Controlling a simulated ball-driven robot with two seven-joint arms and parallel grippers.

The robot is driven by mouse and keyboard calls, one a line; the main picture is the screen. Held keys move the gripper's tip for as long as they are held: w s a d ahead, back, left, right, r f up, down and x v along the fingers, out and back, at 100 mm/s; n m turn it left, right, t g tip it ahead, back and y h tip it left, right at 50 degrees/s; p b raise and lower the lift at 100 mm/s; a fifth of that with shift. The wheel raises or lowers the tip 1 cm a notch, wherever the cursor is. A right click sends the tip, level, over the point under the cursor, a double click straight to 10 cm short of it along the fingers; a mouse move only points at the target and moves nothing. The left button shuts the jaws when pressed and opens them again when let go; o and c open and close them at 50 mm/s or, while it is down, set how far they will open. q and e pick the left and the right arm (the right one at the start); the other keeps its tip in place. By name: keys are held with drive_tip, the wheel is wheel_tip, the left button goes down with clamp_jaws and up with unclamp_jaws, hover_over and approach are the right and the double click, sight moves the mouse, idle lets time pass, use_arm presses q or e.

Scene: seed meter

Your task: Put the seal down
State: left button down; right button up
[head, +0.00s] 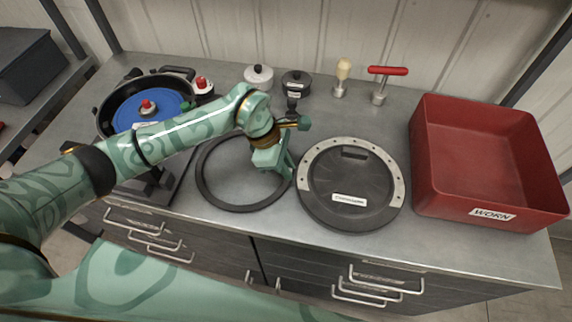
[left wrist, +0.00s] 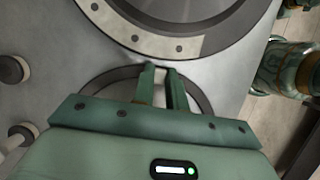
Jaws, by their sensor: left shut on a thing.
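The seal, a thin black ring (head: 238,208), is level at or just above the grey worktop, between the seed meter housing and the black round cover. My left gripper (head: 286,172) is at the ring's right side, shut on its band. In the left wrist view the two fingers (left wrist: 164,75) are close together at the ring (left wrist: 201,90), and part of the ring is hidden behind them. I cannot tell whether the ring touches the worktop. My right gripper is not in view.
The black cover (head: 350,185) with a grey rim lies close right of the ring. A red bin (head: 490,214) labelled WORN stands at right. The housing with a blue disc (head: 150,112) is at left. Knobs, a wooden-handled tool (head: 342,70) and a red T-handle (head: 388,71) stand behind.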

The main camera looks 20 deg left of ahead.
use_arm(q)
drive_tip(key=c, duration=1.4)
unclamp_jaws()
drive_tip(key=p+v, duration=0.1)
drive_tip(key=v, duration=1.1)
drive_tip(key=shift+d, duration=0.15)
